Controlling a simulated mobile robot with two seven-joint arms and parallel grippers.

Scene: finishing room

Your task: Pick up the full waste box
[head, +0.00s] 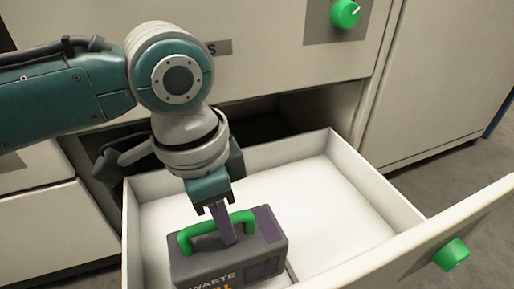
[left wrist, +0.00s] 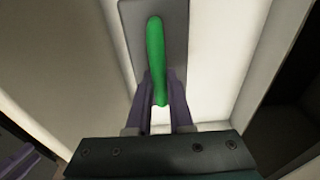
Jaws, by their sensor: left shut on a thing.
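The waste box (head: 211,263) is dark grey with a green handle on top and the word WASTE on its front. It sits in the left part of an open white drawer (head: 372,203). My left gripper (head: 228,236) points down from above and is shut on the green handle. In the left wrist view the handle (left wrist: 155,52) runs between the two purple fingers (left wrist: 161,105), with the grey box top (left wrist: 128,28) under it. The lower front of the box is cut off by the picture edge.
The drawer front has a green knob (head: 451,254). Another green knob (head: 345,13) is on the closed drawer above. The right part of the open drawer is empty. Cabinet fronts stand on both sides, with grey floor at the right.

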